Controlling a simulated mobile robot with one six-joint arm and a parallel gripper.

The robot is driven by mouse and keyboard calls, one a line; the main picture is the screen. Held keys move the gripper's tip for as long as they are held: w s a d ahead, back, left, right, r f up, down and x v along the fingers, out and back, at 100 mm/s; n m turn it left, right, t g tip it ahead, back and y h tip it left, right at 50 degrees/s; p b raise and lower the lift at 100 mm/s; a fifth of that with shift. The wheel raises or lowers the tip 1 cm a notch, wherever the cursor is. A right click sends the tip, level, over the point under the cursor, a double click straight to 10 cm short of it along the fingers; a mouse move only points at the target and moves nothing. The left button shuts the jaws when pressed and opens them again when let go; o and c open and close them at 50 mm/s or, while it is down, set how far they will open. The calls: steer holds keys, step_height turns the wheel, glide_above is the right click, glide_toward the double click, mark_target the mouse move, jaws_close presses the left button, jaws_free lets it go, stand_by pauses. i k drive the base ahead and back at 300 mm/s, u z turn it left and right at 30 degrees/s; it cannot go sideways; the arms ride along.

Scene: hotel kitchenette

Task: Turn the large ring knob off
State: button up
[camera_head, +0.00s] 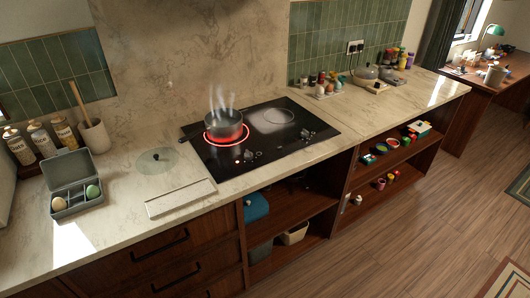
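A black cooktop (205,158) is set into the marble counter. Its large left ring (243,140) glows red under a dark steaming pot (225,118). The right ring (272,116) is pale grey with no red glow. A small knob (248,156) sits at the cooktop's front, right of the glowing ring. More small knob shapes (306,133) sit farther right. They are too small to read their settings, and I cannot tell which one belongs to the large ring. My gripper is not in view.
A grey box (66,168) with egg-like items, a round glass lid (156,160) and a pale rectangular board (180,198) lie left of the cooktop. Small jars (322,84) stand behind its right end. Open shelves (292,214) are below.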

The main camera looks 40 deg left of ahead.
mark_target(247, 155)
steer(key=z, duration=0.1)
steer(key=k, duration=1.7)
steer(key=u, duration=1.2)
steer(key=i, duration=1)
steer(key=z, duration=0.1)
